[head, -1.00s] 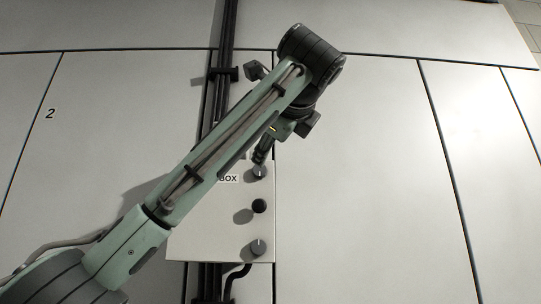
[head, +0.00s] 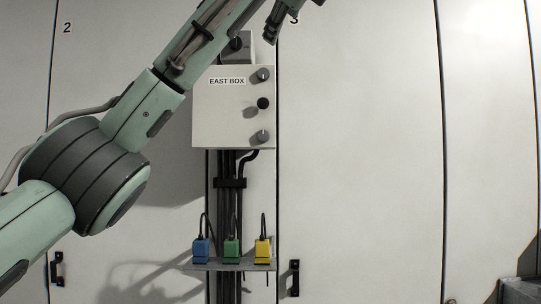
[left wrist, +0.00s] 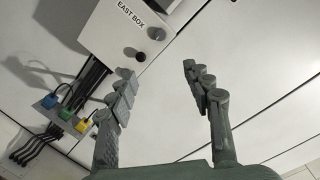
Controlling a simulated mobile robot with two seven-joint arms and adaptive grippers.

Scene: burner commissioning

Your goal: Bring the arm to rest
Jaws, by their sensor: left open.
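My left arm crosses the upper left of the head view. Only part of my left gripper (head: 275,26) shows at the top edge, above and in front of the east box (head: 222,120). In the left wrist view the two fingers of the left gripper (left wrist: 160,84) stand wide apart with nothing between them. The east box (left wrist: 98,35) is beyond them there, apart from the fingers. My right gripper is in neither view.
The box carries several dark knobs. Below it, blue (head: 201,251), green (head: 231,251) and yellow (head: 263,251) plugs stand on a small shelf (head: 225,266). Dark cables run down the wall. The wall panels (head: 360,150) to the right are bare except for a handle (head: 294,278).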

